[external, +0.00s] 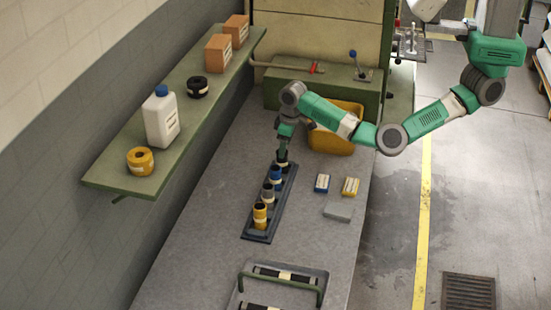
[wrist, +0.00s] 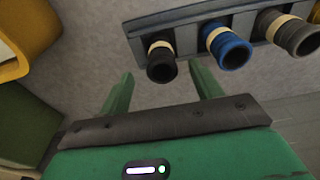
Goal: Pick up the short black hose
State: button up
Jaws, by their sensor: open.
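The short black hose (wrist: 161,62) stands in the dark rack with a cream band around it. In the wrist view its open end lies between and just beyond the fingertips of my gripper (wrist: 163,80). My gripper is open, with a finger on each side of the hose, and I cannot tell whether either touches it. In the external view my gripper (external: 283,148) points down over the far end of the rack (external: 257,236), and the black hose (external: 282,163) is partly hidden below it.
A blue hose (external: 275,175), a grey hose (external: 267,194) and a yellow hose (external: 260,216) stand in the same rack. A yellow bin (external: 335,138) is to the right. Small boxes (external: 322,183) lie on the bench. A shelf (external: 115,180) runs along the left wall.

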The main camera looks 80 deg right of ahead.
aim_at(282, 162)
jog(key=f+b, duration=0.1)
jog(key=f, duration=0.1)
jog(key=w+f+b, duration=0.1)
jog(key=f, duration=0.2)
jog(key=shift+w+f, duration=0.15)
jog(key=shift+f, duration=0.1)
jog(key=shift+r, duration=0.1)
jog(key=c, duration=1.2)
